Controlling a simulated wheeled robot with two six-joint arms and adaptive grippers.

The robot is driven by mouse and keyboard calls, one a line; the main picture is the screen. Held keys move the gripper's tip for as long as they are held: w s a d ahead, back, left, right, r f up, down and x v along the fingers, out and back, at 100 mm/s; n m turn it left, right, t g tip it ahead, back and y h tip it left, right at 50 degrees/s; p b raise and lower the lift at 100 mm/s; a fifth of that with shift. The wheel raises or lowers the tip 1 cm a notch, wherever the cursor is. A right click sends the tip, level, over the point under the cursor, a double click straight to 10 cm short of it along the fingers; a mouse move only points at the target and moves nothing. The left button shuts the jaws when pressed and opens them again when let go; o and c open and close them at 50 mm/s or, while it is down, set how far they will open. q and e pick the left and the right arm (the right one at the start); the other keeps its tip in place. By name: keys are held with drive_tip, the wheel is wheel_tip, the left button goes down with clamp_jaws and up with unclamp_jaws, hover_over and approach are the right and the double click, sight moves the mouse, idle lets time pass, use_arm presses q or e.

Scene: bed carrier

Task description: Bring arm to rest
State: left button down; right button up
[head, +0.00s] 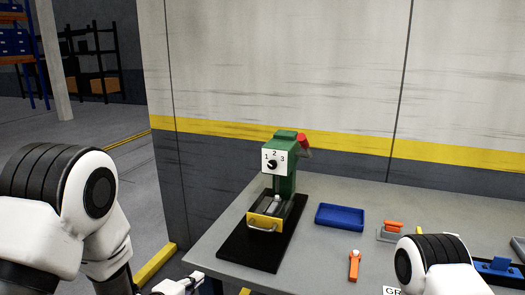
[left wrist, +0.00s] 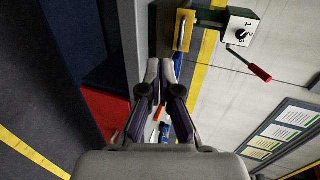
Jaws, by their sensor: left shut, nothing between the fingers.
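My left gripper (left wrist: 159,70) is shut and empty, its two fingertips close together in the left wrist view. In the head view only a small part of it (head: 180,285) shows at the bottom edge, left of the table's near corner. My left arm's white links fill the lower left. My right arm's white and black link shows at the lower right; the right gripper is out of view. The green machine (head: 286,180) with a 1-2-3 dial, a red-tipped lever and a yellow drawer front stands on a black base, apart from the left gripper; it also shows in the left wrist view (left wrist: 218,18).
The grey table (head: 330,192) holds a blue tray (head: 340,217), an orange-handled tool (head: 354,266), a grey and orange item (head: 391,230) and a blue holder (head: 497,266). A wall (head: 290,70) stands behind. Open floor (head: 135,170) and shelves (head: 92,60) lie left.

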use_arm(q)
drive_tip(key=s+a+f+n+g+y, duration=0.2)
drive_tip(key=s+a+f+n+g, duration=0.15)
drive_tip(key=s+f, duration=0.75)
drive_tip(key=s+a+f+n+g+y, duration=0.15)
drive_tip(key=s+f+n+g, duration=0.3)
drive_tip(key=s+f, duration=0.55)
drive_tip(key=s+a+f+n+g, duration=0.2)
drive_tip(key=s+n+g, duration=0.1)
drive_tip(key=s+n, duration=0.3)
drive_tip(key=s+a+f+n+g+y, duration=0.1)
drive_tip(key=s+a+f+n+g, duration=0.1)
drive_tip(key=s+n, duration=0.5)
drive_tip(key=shift+f+n+g, duration=0.4)
drive_tip(key=shift+f+n, duration=0.15)
drive_tip(key=shift+n, duration=0.25)
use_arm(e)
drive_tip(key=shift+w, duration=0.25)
